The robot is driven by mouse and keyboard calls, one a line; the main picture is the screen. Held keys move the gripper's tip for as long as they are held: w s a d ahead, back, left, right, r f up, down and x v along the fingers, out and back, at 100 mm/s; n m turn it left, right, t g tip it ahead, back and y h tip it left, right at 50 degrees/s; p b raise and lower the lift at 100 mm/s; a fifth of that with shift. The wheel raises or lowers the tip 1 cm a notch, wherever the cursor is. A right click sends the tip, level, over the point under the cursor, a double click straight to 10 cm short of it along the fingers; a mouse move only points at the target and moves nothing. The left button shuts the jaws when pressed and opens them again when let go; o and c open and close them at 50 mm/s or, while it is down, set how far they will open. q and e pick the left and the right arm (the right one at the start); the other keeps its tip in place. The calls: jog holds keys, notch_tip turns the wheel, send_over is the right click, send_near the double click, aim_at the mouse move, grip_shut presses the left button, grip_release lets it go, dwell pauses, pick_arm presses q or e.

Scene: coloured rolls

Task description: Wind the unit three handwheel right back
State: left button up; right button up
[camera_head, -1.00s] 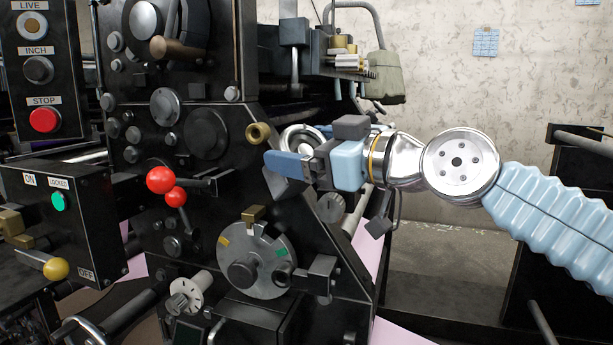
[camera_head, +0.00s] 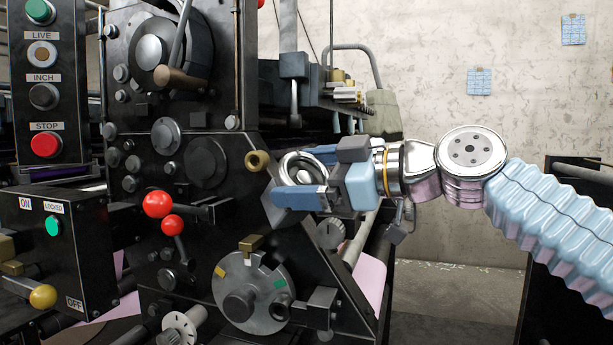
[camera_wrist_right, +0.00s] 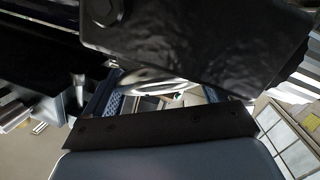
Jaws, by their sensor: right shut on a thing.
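A small chrome handwheel (camera_head: 291,161) sits at the upper right of the black press side frame in the head view. My right gripper (camera_head: 299,177) has its blue fingers on either side of the handwheel and is shut on it. One finger lies in front and the other is partly hidden behind. In the right wrist view the shiny rim of the handwheel (camera_wrist_right: 150,76) shows between the two blue fingers (camera_wrist_right: 158,95). No unit number can be read on the handwheel. My left gripper is not in view.
A graduated disc (camera_head: 252,290), red ball knobs (camera_head: 158,204) and a brass knob (camera_head: 256,160) stand out from the press near the wheel. A control panel (camera_head: 42,90) and a switch box (camera_head: 55,245) are at left. Open floor and a wall lie behind my right arm.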

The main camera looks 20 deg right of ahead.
jog(key=shift+r, duration=0.1)
jog(key=o, duration=0.8)
jog(key=shift+a, duration=0.1)
jog(key=shift+c, duration=0.2)
jog(key=v, duration=1.4)
jog(key=shift+w, duration=0.1)
